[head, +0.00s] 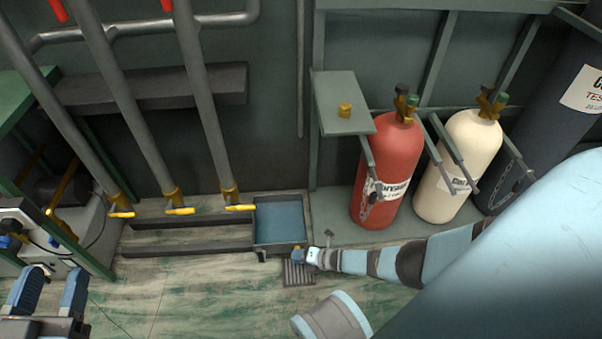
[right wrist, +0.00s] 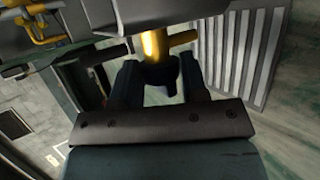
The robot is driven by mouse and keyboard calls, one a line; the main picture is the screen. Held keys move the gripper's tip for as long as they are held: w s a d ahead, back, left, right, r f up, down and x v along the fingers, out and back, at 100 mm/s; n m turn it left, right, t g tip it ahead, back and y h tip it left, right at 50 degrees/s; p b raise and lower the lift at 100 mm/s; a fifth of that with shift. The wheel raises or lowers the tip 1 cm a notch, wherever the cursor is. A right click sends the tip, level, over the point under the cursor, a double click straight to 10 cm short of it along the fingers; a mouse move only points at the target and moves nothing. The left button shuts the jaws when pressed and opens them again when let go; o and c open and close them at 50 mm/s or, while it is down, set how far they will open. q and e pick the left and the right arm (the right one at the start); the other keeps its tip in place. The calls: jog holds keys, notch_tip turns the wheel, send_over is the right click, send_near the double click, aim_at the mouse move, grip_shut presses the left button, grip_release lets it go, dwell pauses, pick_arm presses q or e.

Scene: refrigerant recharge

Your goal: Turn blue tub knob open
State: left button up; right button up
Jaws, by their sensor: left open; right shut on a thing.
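My right gripper (head: 299,256) is at the tub's front right corner. In the right wrist view, a brass knob fitting (right wrist: 155,44) stands between the fingers of my right gripper (right wrist: 158,72), which is shut on it. The knob's lower part is dark, and the fingers partly hide it. My left gripper (head: 48,290) is open and empty at the lower left of the head view, away from the tub.
A floor grate (head: 298,274) lies just in front of the tub; it also shows in the right wrist view (right wrist: 240,50). A red cylinder (head: 388,165) and a cream cylinder (head: 447,175) stand to the right. Pipes with yellow valve handles (head: 180,210) stand left.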

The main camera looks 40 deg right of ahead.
jog(key=o, duration=0.9)
jog(key=shift+s+d+r+p, duration=0.2)
jog(key=shift+s+r+p, duration=0.1)
jog(key=shift+s+p, duration=0.1)
pick_arm(q)
jog(key=shift+s+d+r+n+g+y+p, duration=0.25)
jog(key=shift+s+n+p, duration=0.4)
jog(key=shift+p, duration=0.55)
jog(key=shift+s+d+r+n+g+y+p, duration=0.2)
jog(key=shift+s+d+n+p, duration=0.15)
jog(key=shift+n+p, duration=0.7)
jog(key=shift+s+d+r+n+g+y+p, duration=0.15)
jog(key=shift+s+d+r+n+p, duration=0.3)
jog(key=shift+p, duration=0.9)
pick_arm(e)
jog(key=shift+v, duration=6.4)
pick_arm(q)
jog(key=shift+a+f, duration=0.15)
jog(key=shift+f, duration=0.05)
jog(key=shift+r, duration=0.1)
pick_arm(e)
jog(key=shift+r, duration=0.1)
